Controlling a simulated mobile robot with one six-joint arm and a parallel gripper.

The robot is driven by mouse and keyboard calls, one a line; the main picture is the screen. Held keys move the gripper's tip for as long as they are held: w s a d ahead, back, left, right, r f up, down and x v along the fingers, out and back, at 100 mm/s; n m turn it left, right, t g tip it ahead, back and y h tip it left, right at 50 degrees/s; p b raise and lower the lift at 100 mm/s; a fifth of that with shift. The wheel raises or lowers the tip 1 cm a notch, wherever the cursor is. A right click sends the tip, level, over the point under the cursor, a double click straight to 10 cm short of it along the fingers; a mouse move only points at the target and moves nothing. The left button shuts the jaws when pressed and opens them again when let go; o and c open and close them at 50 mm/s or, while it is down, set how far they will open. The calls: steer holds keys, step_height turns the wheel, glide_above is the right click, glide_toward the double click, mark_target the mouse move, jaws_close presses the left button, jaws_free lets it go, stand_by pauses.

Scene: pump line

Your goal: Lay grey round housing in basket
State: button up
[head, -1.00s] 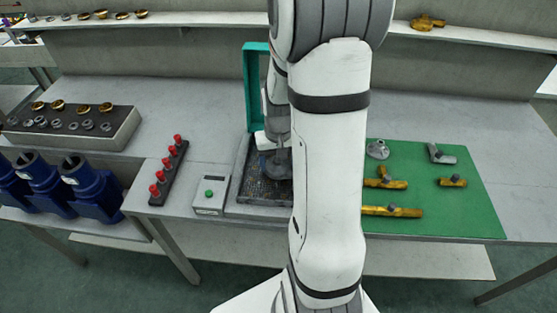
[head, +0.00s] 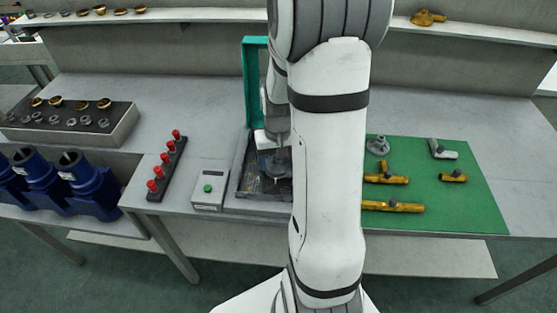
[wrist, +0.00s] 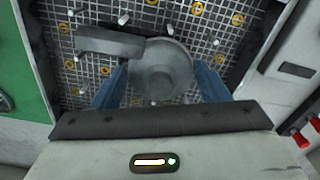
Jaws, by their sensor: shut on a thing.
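The grey round housing (wrist: 163,68), with a flat arm sticking out to the left, is between the two blue fingers of my gripper (wrist: 160,88) in the wrist view. The gripper is shut on it. Behind it is the wire mesh of the basket (wrist: 90,90), with pale pegs and orange ring marks. In the head view the housing (head: 277,168) shows low over the dark basket (head: 247,183), below my wrist. I cannot tell whether it touches the mesh. My arm hides the right part of the basket.
A teal upright frame (head: 254,85) stands behind the basket. A grey box with a green button (head: 208,189) and a rack of red-topped pegs (head: 168,168) are to its left. A green mat (head: 450,210) with brass and grey parts lies to the right.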

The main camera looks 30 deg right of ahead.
steer(key=shift+s+a+f, duration=0.1)
steer(key=shift+s+f, duration=0.2)
steer(key=shift+f, duration=0.25)
steer(key=o, duration=1.3)
steer(key=shift+a, duration=0.1)
steer(key=shift+c, duration=0.2)
steer(key=shift+f, duration=0.1)
steer(key=shift+w+r, duration=0.1)
steer(key=shift+r, duration=0.3)
step_height(320, 180, up, 8)
steer(key=shift+w+r, duration=0.15)
